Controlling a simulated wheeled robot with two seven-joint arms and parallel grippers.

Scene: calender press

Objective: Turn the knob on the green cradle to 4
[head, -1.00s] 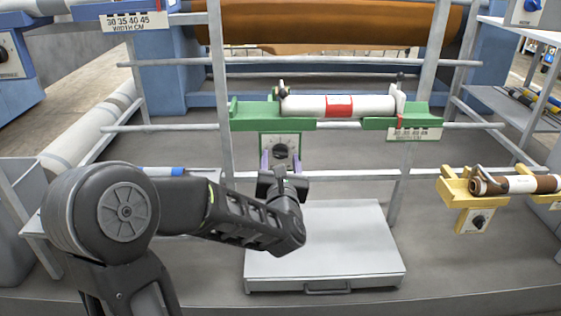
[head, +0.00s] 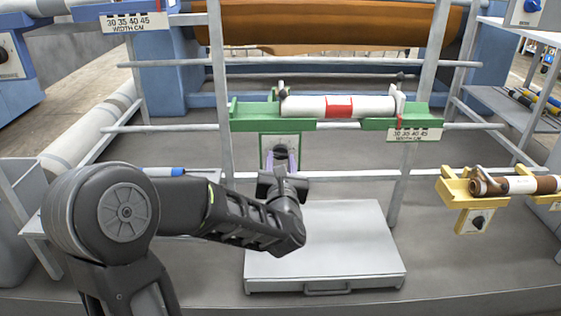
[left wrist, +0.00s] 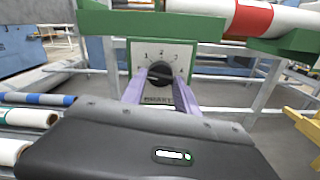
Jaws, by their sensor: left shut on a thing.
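The green cradle (head: 272,125) hangs on the grey frame and bears a white roll with a red band (head: 339,107). Below its left part is a dial plate (left wrist: 162,50) with the numbers 1 to 4 and a black knob (left wrist: 160,70), also seen in the head view (head: 280,150). My left gripper (head: 281,160) reaches up to the plate from below. Its purple fingers (left wrist: 160,80) are shut on the knob, one on each side. The fingers partly cover the knob, and I cannot tell which number it points to. My right gripper is not in view.
A yellow cradle (head: 455,190) with a brown roll and its own knob (head: 478,221) is at the right. A light grey platform (head: 345,245) lies below my left gripper. Grey uprights (head: 220,90) and crossbars stand around the green cradle.

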